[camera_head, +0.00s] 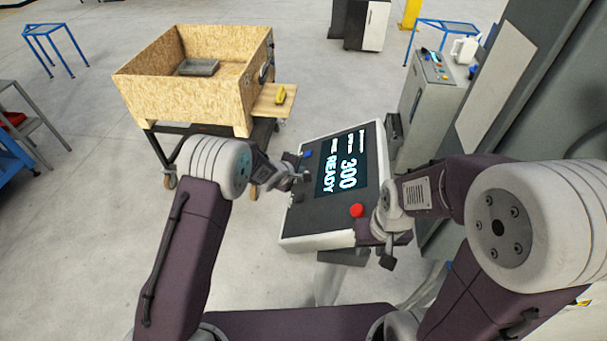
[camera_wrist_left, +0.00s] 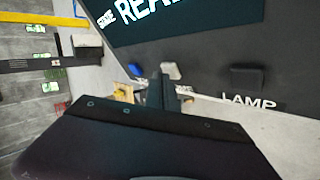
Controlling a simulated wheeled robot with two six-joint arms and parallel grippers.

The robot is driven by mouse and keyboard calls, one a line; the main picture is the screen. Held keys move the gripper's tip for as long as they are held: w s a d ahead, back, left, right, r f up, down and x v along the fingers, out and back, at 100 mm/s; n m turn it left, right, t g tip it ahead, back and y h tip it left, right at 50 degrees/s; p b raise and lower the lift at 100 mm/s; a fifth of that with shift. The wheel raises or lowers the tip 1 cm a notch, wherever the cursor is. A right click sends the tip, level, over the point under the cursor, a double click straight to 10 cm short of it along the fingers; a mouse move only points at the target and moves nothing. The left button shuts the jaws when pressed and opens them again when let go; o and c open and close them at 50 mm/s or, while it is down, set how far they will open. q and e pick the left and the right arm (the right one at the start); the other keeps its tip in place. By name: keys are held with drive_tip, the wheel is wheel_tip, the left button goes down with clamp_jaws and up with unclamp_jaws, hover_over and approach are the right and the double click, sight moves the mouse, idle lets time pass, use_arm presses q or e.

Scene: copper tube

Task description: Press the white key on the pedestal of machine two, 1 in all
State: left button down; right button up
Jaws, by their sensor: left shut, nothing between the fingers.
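The pedestal's dark sloping panel (camera_head: 315,212) has a lit screen (camera_head: 345,172) reading 300 and READY. In the left wrist view the white key (camera_wrist_left: 171,70) sits between a blue key (camera_wrist_left: 135,70) and a black key (camera_wrist_left: 247,77) by the word LAMP. My left gripper (camera_head: 303,177) is shut and empty at the panel's left edge; its fingers (camera_wrist_left: 160,92) show just below the white key. I cannot tell whether they touch it. In the head view the gripper seems to hide the white key. My right gripper (camera_head: 388,258) hangs by the panel's near right corner, its jaws unclear.
A red button (camera_head: 357,210) is on the panel near my right wrist. A wooden bin (camera_head: 180,95) on a cart stands behind left, with a side shelf (camera_head: 273,101). A grey cabinet (camera_head: 425,105) and a large machine stand at right.

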use_arm(q)
drive_tip(key=shift+d+f, duration=0.1)
drive_tip(key=shift+f, duration=0.1)
drive_tip(key=shift+r, duration=0.1)
idle(0.4)
drive_tip(key=shift+a+r+p, duration=0.45)
drive_tip(key=shift+r+p, duration=0.25)
drive_tip(key=shift+p, duration=0.55)
drive_tip(key=shift+w, duration=0.1)
drive_tip(key=shift+a+r+p, duration=0.15)
drive_tip(key=shift+r+p, duration=0.35)
drive_tip(key=shift+p, duration=0.15)
drive_tip(key=r+p, duration=0.1)
drive_tip(key=a+r+p, duration=0.1)
drive_tip(key=p, duration=0.1)
drive_tip(key=a+r+p, duration=0.1)
drive_tip(key=p, duration=0.1)
drive_tip(key=shift+w+r, duration=0.2)
drive_tip(key=shift+w, duration=0.05)
drive_tip(key=shift+a, duration=0.1)
